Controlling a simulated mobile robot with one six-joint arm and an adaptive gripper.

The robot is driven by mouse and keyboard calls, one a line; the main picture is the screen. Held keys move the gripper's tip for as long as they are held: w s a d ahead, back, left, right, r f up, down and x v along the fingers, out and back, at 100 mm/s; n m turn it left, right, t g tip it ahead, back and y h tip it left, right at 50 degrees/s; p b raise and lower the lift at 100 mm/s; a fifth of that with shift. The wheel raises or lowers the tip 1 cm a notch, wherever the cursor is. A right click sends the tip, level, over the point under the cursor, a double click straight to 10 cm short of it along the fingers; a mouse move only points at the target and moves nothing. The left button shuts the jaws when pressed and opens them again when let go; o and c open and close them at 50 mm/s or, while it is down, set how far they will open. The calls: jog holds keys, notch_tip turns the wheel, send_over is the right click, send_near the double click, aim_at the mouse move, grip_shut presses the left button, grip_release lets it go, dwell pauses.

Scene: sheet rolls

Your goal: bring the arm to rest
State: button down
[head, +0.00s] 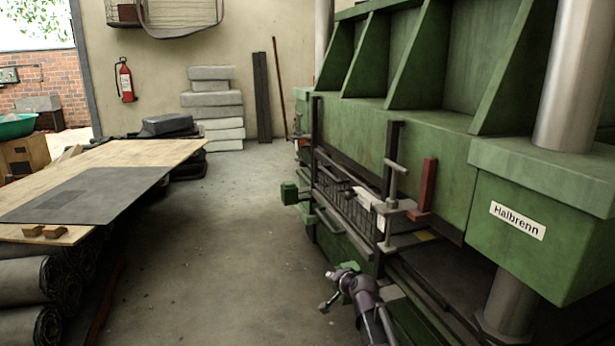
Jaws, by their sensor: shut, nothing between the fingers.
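My arm shows at the bottom, just right of centre, in front of the big green machine (430,130). My gripper (326,306) is at the arm's end, pointing left and down over the concrete floor. It is small in the view. It is shut with nothing held, and looks clear of the machine's front and of the table.
A wooden table (150,152) with a dark sheet (90,195) and small wooden blocks (43,231) stands at left, dark rolls (30,280) beneath it. The floor (225,240) between is clear.

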jog(key=s+d+f+n+g+h, duration=0.2)
jog(key=s+d+f+g, duration=0.15)
jog(key=s, duration=0.45)
jog(key=s+d+f+n+g+h, duration=0.1)
jog(key=s+d+f+n+g, duration=0.2)
jog(key=s, duration=0.6)
jog(key=s+d+f+n+g+h, duration=0.1)
jog(key=s+d+f+g+h, duration=0.15)
jog(key=s+g, duration=0.4)
notch_tip(320, 180, up, 36)
jog(key=s+t+p, duration=0.1)
jog(key=p, duration=3.6)
jog(key=shift+s+d+r+p, duration=0.25)
jog(key=shift+s+d+p, duration=0.05)
jog(key=shift+d+p, duration=0.05)
jog(key=shift+y, duration=0.25)
